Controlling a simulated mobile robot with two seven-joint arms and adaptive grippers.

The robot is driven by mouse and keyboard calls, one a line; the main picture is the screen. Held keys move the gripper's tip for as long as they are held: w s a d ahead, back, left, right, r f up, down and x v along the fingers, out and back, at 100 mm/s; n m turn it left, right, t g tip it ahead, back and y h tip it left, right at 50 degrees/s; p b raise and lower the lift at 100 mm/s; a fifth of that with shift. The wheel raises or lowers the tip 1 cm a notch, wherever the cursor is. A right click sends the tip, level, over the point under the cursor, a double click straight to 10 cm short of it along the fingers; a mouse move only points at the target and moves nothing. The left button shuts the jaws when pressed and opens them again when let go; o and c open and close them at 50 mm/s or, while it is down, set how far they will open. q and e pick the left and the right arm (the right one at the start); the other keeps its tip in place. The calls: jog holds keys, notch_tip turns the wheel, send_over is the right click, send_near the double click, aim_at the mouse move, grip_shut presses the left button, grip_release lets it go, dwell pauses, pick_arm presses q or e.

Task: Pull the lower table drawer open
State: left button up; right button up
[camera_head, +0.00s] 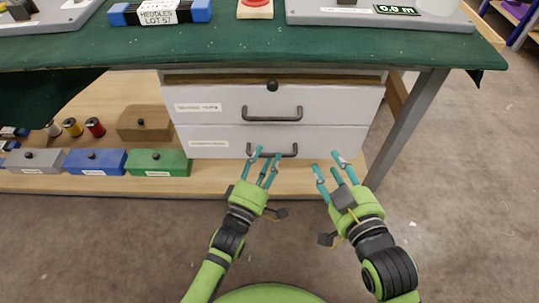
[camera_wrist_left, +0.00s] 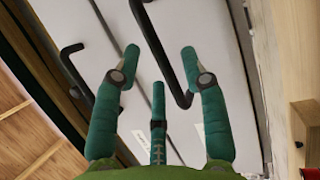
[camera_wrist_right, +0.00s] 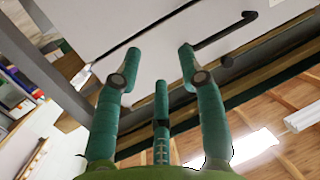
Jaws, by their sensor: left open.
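The lower drawer (camera_head: 222,141) is a white front below a similar upper drawer (camera_head: 215,105) under the table, and both look shut. The lower drawer's dark bar handle (camera_head: 286,154) is partly hidden by my left fingers. My left gripper (camera_head: 268,154) is open, its fingertips at this handle. In the left wrist view the lower handle (camera_wrist_left: 165,55) runs between the spread fingers (camera_wrist_left: 165,65), its bent end near the right finger; I cannot tell if they touch. My right gripper (camera_head: 327,164) is open and empty, right of the handle and in front of the drawers.
The upper drawer's handle (camera_head: 272,114) is just above. A grey table leg (camera_head: 406,125) stands right of the drawers. Wooden, grey, blue and green (camera_head: 158,163) boxes sit on the shelf to the left. The green tabletop (camera_head: 250,45) overhangs above. The floor in front is clear.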

pick_arm(q)
jog(key=shift+x, duration=1)
pick_arm(e)
jog(key=shift+w+a+r+t+y, duration=0.1)
jog(key=shift+a+r+t+y, duration=0.15)
jog(key=shift+r, duration=0.25)
jog(key=shift+a+r+t+y, duration=0.1)
jog(key=shift+r+t, duration=0.25)
jog(key=shift+r, duration=0.2)
jog(key=shift+w+a+r+t+y, duration=0.1)
jog(key=shift+a+r+t+y, duration=0.15)
jog(key=shift+r, duration=0.25)
pick_arm(q)
jog(key=shift+c, duration=0.4)
grip_shut()
